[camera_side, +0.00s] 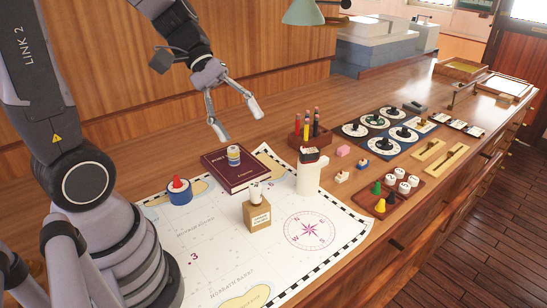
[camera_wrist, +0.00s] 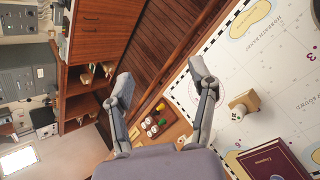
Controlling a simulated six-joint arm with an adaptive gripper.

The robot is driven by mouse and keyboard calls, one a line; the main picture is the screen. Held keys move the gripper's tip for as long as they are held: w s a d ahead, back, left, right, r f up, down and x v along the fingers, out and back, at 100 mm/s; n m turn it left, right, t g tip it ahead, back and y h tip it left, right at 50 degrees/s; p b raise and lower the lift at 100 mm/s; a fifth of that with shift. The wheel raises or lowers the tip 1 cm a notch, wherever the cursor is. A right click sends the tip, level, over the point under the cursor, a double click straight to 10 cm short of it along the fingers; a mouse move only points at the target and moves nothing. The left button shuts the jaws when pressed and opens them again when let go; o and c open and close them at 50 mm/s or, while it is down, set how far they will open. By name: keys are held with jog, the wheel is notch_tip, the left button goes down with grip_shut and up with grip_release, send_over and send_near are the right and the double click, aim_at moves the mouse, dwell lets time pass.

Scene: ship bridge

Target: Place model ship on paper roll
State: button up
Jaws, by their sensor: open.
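A white paper roll (camera_side: 308,180) stands upright on the chart's right part in the side view. A small dark, red and white object (camera_side: 309,155), which looks like the model ship, sits on top of the roll; its details are too small to tell. My gripper (camera_side: 238,120) is open and empty, up and to the left of the roll, above the dark red book. Its two spread fingers also show in the wrist view (camera_wrist: 161,80), with nothing between them. I cannot make out the roll or ship in the wrist view.
A red book (camera_side: 237,171) carries a small cylinder. A wooden block (camera_side: 257,214) with a white piece on top and a blue-red round item (camera_side: 179,191) stand on the chart (camera_side: 215,255). A pencil holder (camera_side: 309,131) stands behind the roll. Dials and small pieces crowd the right.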

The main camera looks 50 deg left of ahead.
jog(key=s+a+r+m+t+y, duration=0.3)
jog(key=s+a+r+m+y, duration=0.2)
jog(key=s+a+m+y, duration=0.3)
jog(key=shift+s+r+m+t+y, duration=0.3)
jog(key=shift+r+m+t+y, duration=0.1)
jog(key=shift+m, duration=0.3)
dwell(0.4)
